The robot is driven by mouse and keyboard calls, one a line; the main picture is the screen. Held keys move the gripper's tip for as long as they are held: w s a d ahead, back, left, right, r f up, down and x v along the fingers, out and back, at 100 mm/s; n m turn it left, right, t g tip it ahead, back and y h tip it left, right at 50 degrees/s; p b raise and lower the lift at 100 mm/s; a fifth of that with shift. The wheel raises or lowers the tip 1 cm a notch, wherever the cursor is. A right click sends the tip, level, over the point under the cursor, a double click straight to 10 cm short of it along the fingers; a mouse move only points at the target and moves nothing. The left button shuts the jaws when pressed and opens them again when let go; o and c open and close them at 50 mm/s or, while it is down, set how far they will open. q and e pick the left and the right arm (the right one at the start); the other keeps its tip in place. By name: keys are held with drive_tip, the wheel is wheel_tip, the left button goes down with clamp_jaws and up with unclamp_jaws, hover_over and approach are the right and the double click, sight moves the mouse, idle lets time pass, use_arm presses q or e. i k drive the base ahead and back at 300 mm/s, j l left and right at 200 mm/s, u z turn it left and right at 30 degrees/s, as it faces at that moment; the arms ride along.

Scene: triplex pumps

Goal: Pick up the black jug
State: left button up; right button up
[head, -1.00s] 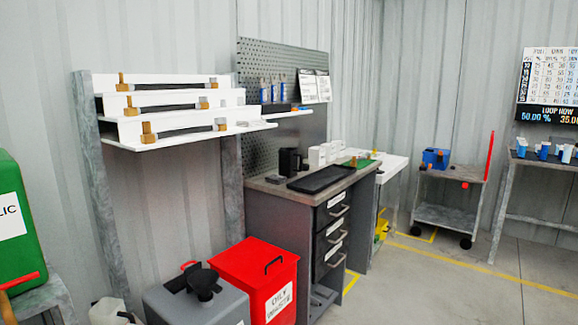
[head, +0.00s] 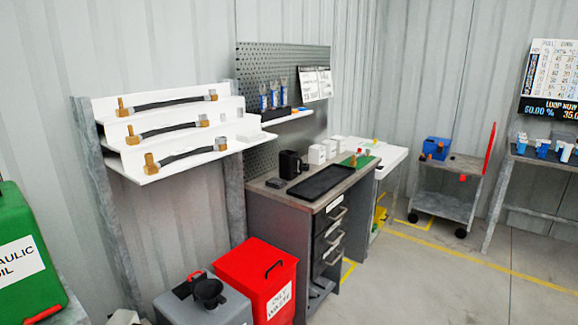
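A black jug (head: 289,164) stands upright on the grey workbench top (head: 268,185), near its left back corner. It is a small dark container with a handle on its right side. Its front is unobstructed in the head view. Neither of my grippers shows in this view.
On the bench are a black tray (head: 321,182), white containers (head: 317,153), a green mat (head: 358,161) and a small grey block (head: 276,183). A red oily waste bin (head: 262,271) and a grey container with a black funnel (head: 208,291) stand in front. Open floor (head: 430,285) lies to the right.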

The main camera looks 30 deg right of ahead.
sight(288, 159)
drive_tip(key=i+l, duration=0.15)
drive_tip(key=l, duration=0.2)
drive_tip(key=i+l+u, duration=0.1)
drive_tip(key=i+l, duration=0.2)
drive_tip(key=l, duration=0.35)
drive_tip(key=i+l+u, duration=0.1)
drive_tip(key=l, duration=0.25)
drive_tip(key=i+l, duration=0.2)
drive_tip(key=l, duration=0.15)
